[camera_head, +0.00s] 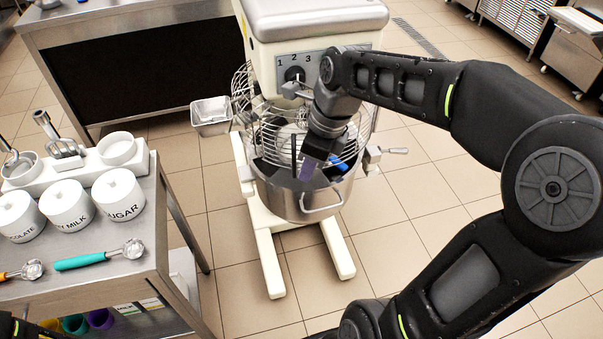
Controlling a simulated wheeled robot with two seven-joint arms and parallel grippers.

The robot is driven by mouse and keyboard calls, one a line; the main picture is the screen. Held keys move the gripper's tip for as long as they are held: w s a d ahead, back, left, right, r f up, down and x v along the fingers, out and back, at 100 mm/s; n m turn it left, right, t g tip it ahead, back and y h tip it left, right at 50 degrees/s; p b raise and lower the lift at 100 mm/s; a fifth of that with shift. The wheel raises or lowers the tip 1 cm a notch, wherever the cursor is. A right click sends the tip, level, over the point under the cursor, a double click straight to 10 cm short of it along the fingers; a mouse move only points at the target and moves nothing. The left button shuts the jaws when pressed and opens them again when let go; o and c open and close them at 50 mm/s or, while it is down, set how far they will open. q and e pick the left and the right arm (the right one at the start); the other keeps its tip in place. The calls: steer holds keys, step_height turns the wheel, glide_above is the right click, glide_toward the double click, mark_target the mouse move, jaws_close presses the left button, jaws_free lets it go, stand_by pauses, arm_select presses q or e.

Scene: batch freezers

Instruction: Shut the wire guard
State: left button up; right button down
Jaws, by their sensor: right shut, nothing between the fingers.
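The wire guard (272,137) is a cage of curved metal wires above the steel bowl (275,192) of a cream-coloured mixer (315,22). Part of the guard's wires stick out to the left of the mixer's column. Wires also show on both sides of my right gripper (312,163). My right gripper is shut and empty, pointing down at the front of the guard over the bowl's rim. I cannot tell whether it touches the wires. My right forearm and gripper hide part of the guard. My left gripper is not in view.
A steel table (138,262) at left holds white tubs (120,194), scoops and a teal-handled tool (98,257). A small metal pan (211,115) is left of the guard. A lever (388,151) sticks out right of the bowl. Tiled floor in front of the mixer is clear.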

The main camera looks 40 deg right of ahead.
steer(key=a+v, duration=0.1)
steer(key=v, duration=0.6)
steer(key=shift+r, duration=0.15)
steer(key=shift+s, duration=0.15)
steer(key=w+a+f+n+y, duration=0.15)
steer(key=a+f+n, duration=0.25)
steer(key=f, duration=0.4)
steer(key=w+a+f+n, duration=0.2)
steer(key=a+f+n, duration=0.15)
steer(key=f, duration=0.45)
steer(key=w+a+f+n+y, duration=0.1)
steer(key=w+a+f+n, duration=0.15)
steer(key=f+n, duration=0.4)
steer(key=s+a+f+n, duration=0.6)
steer(key=s+f, duration=0.1)
steer(key=f, duration=0.3)
steer(key=s+a+f+n+g, duration=0.1)
steer(key=s+a+f+n, duration=0.5)
steer(key=f, duration=0.5)
steer(key=shift+s+a+f+n+g, duration=0.35)
steer(key=shift+s+a, duration=0.2)
steer(key=shift+s, duration=0.7)
